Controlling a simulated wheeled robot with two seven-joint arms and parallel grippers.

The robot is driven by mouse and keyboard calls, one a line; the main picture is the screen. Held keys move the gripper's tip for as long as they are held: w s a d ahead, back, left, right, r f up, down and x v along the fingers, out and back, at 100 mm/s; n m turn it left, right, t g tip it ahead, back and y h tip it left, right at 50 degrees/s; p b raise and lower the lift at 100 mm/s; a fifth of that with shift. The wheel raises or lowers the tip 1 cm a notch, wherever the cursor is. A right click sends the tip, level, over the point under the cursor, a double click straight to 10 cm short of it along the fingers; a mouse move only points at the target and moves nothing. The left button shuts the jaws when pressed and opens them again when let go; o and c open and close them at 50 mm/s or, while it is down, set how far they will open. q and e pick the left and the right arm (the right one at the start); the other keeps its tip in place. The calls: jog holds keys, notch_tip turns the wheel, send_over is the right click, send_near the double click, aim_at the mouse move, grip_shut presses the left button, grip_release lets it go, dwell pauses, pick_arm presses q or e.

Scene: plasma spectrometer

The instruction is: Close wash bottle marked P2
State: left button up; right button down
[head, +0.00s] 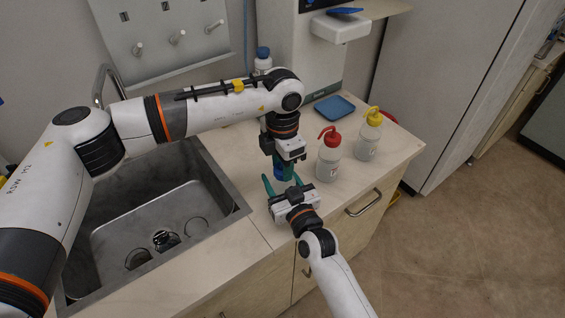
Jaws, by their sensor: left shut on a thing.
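Two white wash bottles stand on the counter, one with a red top (328,158) and one with a yellow top (370,137). Another white bottle with a blue cap (263,58) stands at the back, partly behind my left arm. The labels are too small to read, so I cannot tell which bottle is P2. My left gripper (284,168) points down left of the red-topped bottle, shut on a small blue thing (279,171), mostly hidden by the fingers. My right gripper (282,181) is just below it in the picture, its teal fingers spread apart.
A sink (150,225) with a metal rim lies left of my grippers. A blue tray (335,108) lies behind the bottles, near a white instrument (320,60). The counter's front edge and a drawer handle (363,203) are close to my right gripper.

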pick_arm(q)
jog(key=m, duration=0.4)
jog(key=shift+w+a, duration=0.1)
pick_arm(e)
jog(key=shift+d, duration=0.1)
pick_arm(q)
jog(key=m, duration=0.5)
jog(key=o, duration=1.1)
jog(key=shift+o, duration=0.2)
notch_tip(320, 180, up, 12)
pick_arm(e)
jog(key=shift+c, duration=2.2)
grip_release()
